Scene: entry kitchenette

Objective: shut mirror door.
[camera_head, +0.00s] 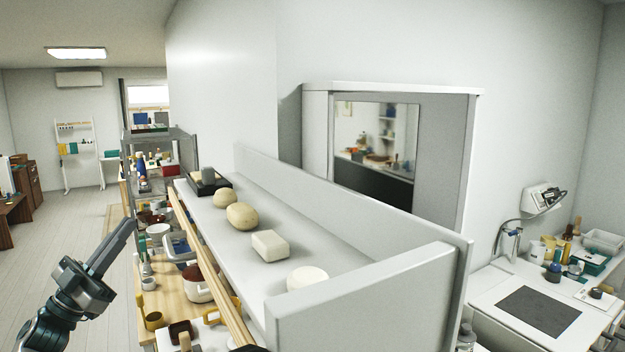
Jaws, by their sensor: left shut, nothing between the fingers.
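A mirror (378,148) is set in the pale front of a wall cabinet (446,155) right of centre. It reflects shelves and tabletop things. The cabinet's lower part is hidden behind the shelf wall, and I cannot tell how far its door stands from the frame. My left gripper (124,232) is at the lower left, pointing up and right. Its fingers are together with nothing between them. It is well apart from the mirror, with the shelf between them. My right gripper is not in view.
A white shelf (335,243) with raised walls crosses the middle, bearing round things, a block and a black tray (208,182). A cluttered wooden surface (172,302) lies below it. A white counter (490,290) is at the right. Open floor (70,222) lies at the left.

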